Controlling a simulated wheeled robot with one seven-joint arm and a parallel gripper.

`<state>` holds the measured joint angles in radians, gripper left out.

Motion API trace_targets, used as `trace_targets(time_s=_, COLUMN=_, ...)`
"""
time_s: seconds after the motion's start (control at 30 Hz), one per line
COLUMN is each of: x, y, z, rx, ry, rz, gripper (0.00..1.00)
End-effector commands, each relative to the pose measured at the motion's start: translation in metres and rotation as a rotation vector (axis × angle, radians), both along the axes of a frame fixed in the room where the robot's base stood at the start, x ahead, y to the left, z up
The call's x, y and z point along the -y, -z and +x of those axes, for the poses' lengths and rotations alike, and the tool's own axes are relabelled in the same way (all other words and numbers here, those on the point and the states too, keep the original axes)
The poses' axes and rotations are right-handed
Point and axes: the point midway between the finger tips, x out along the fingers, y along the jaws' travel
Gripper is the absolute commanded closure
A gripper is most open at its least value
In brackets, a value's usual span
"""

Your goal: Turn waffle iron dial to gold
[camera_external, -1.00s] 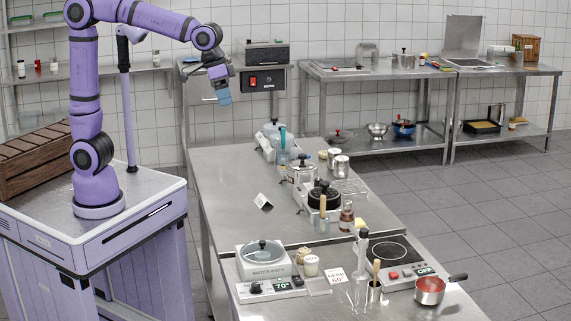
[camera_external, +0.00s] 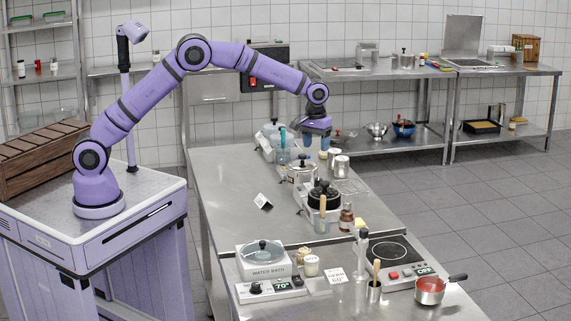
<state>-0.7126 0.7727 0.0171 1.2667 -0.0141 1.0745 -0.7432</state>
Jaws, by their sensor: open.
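A black round-topped appliance (camera_external: 323,192) on a pale base stands on the right side of the long steel table; it looks like the waffle iron, but I cannot be certain. Its dial and any gold mark are too small to make out. My gripper (camera_external: 316,143) points down with its blue fingers apart and empty. In the picture it is above the black appliance, near the steel pot and the small cups. I cannot tell its exact height over the table.
A steel lidded pot (camera_external: 301,172) and a glass-lidded device (camera_external: 270,131) stand farther back. A wooden-handled tool and a brown bottle (camera_external: 346,215) crowd the black appliance's near side. A water bath (camera_external: 264,259) and hotplate (camera_external: 391,252) are nearer. The table's left side is mostly clear.

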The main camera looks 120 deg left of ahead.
Motion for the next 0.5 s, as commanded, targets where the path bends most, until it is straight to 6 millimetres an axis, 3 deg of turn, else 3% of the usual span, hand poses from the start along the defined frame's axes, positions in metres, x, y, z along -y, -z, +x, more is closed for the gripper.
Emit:
trace_targets(time_s=0.1, x=-0.026, y=0.028, z=-0.005, rx=-0.013, ry=-0.059, rz=-0.013, gripper=0.39)
trace_targets(time_s=0.2, x=-0.037, y=0.040, z=-0.007, rx=-0.018, ry=-0.085, rz=-0.017, gripper=0.39)
trace_targets(time_s=0.5, x=-0.041, y=0.066, z=-0.009, rx=-0.021, ry=-0.099, rz=-0.021, gripper=0.39)
